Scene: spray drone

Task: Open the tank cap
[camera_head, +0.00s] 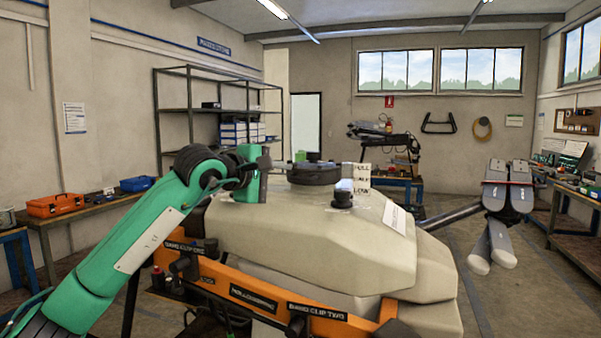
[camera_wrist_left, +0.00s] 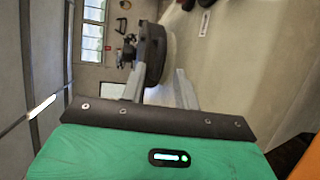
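The beige tank (camera_head: 330,240) fills the middle of the head view. A wide, round, black cap (camera_head: 314,174) sits on its top. In the left wrist view the cap (camera_wrist_left: 153,55) appears edge-on as a dark disc, just ahead of the fingers. My left gripper (camera_head: 282,171) is level with the cap at its left side. Its two grey fingers are spread apart in the left wrist view (camera_wrist_left: 160,86), with no object clearly held between them. Whether a finger touches the cap cannot be told. My right gripper is not in view.
A small black knob (camera_head: 342,195) and a lettered sign (camera_head: 362,178) stand on the tank right of the cap. An orange frame (camera_head: 260,292) runs along its front. A grey folded rotor arm (camera_head: 508,197) extends right. A bench with an orange toolbox (camera_head: 55,205) stands left.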

